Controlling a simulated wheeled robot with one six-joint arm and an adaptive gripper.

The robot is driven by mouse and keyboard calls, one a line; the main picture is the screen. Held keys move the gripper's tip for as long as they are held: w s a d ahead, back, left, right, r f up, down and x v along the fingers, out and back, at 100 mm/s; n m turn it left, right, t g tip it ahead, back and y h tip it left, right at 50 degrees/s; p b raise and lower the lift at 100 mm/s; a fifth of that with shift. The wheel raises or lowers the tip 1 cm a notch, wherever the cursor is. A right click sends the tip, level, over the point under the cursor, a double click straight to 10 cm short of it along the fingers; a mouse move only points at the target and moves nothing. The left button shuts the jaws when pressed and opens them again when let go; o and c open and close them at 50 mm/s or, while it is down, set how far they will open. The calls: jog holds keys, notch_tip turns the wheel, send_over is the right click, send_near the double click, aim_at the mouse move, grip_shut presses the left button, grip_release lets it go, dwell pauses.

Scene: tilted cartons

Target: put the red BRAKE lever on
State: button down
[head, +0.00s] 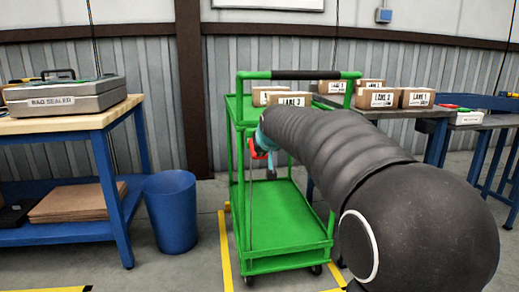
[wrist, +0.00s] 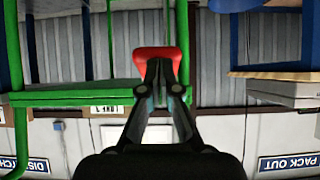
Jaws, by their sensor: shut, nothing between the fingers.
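The red BRAKE lever (head: 256,153) shows as a small red piece by the left side of the green cart (head: 290,215), partly hidden by my arm and gripper. In the wrist view, which looks upside down, the red lever (wrist: 160,55) is directly at my fingertips. My gripper (wrist: 159,75) is shut with nothing between its fingers; its tips touch or nearly touch the lever. I cannot tell which. In the head view my gripper (head: 267,152) is small and mostly hidden behind my arm. No lettering on the lever is readable.
Cartons with LANE labels (head: 382,98) stand on the cart top and the table behind. A blue bin (head: 171,210) stands left of the cart, by a wooden-topped bench (head: 70,119) with a grey case (head: 68,97). Yellow floor lines (head: 225,250) run beside the cart.

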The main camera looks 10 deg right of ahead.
jog(key=shift+w+f+b, duration=0.2)
jog(key=shift+f+b, duration=0.65)
jog(key=shift+f, duration=1.15)
jog(key=s+r+p, duration=0.1)
jog(key=s, duration=1)
jog(key=shift+s+r, duration=0.25)
jog(key=shift+s, duration=0.1)
